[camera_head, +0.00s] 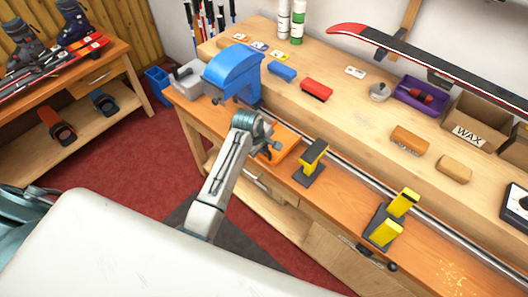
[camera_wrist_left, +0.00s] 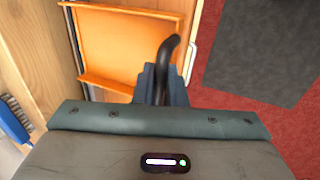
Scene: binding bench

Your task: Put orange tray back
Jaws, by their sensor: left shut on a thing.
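The orange tray (camera_head: 288,135) is at the bench's front edge in the head view, partly hidden by my left gripper. In the left wrist view the tray (camera_wrist_left: 115,50) is a shallow, empty box with raised walls. My left gripper (camera_head: 268,148) is at its near side. In the left wrist view the gripper's fingers (camera_wrist_left: 160,85) are shut at the tray's near right corner, where a black curved piece (camera_wrist_left: 168,50) rises between them. How that piece joins the tray cannot be seen. My right gripper is not in view.
A blue machine (camera_head: 235,72) stands behind the gripper on the bench. Black-and-yellow ski vises (camera_head: 311,165) stand to the right along the front rail. Brushes, blocks and a purple bin (camera_head: 420,97) lie further back. Red carpet (camera_head: 120,165) lies clear to the left.

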